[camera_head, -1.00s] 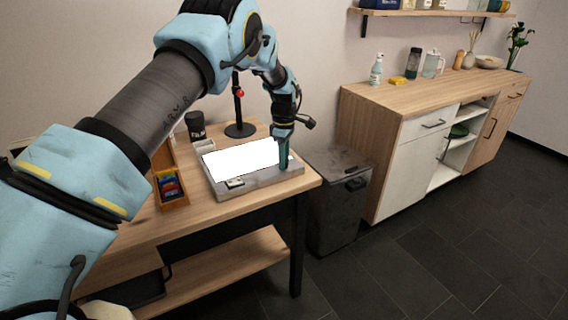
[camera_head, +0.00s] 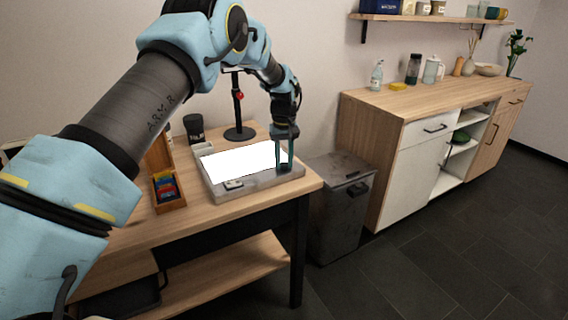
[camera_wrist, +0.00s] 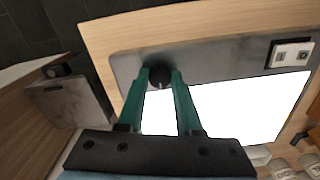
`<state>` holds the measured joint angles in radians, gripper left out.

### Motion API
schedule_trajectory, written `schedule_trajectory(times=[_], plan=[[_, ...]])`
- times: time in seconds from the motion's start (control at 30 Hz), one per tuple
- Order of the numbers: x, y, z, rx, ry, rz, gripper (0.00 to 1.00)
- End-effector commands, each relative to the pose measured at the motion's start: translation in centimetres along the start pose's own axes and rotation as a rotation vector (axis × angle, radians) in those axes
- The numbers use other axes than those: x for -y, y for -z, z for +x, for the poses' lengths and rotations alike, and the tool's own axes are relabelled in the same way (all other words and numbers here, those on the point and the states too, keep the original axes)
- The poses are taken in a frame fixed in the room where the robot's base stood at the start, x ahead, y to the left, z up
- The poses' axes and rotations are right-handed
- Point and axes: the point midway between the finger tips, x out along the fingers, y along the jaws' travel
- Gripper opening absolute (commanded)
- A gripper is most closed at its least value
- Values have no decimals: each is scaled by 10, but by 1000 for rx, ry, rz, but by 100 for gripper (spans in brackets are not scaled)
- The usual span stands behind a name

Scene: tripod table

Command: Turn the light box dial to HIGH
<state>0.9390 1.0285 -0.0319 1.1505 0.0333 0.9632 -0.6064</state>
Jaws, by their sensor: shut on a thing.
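The light box (camera_head: 240,192) lies on the wooden table with its white panel (camera_head: 238,162) brightly lit. The dark round dial (camera_wrist: 160,75) is on the box's grey border in the wrist view. My gripper (camera_wrist: 161,74) has its two green fingers on either side of the dial and is shut on it. In the head view my gripper (camera_head: 284,168) points down at the box's right end, and the fingers hide the dial there. The dial's marks and setting cannot be read.
A small switch plate (camera_wrist: 291,54) sits on the box's border. A wooden box with colored items (camera_head: 168,190), a dark cup (camera_head: 194,128) and a tripod stand (camera_head: 239,130) are on the table. A grey bin (camera_head: 338,205) stands right of the table.

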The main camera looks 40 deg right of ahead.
Motion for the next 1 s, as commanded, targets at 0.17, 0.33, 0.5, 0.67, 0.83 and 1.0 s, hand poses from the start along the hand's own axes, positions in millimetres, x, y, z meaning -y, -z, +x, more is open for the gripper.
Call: schedule_trajectory(times=[0.17,0.33,0.5,0.67,0.83,1.0], plan=[[0,0,0,-1,-2,167,0],[0,0,0,-1,-1,329,0],[1,1,0,-1,-1,490,0],[1,1,0,-1,-1,642,0],[1,1,-1,0,-1,799,0],[1,1,-1,-1,-1,939,0]])
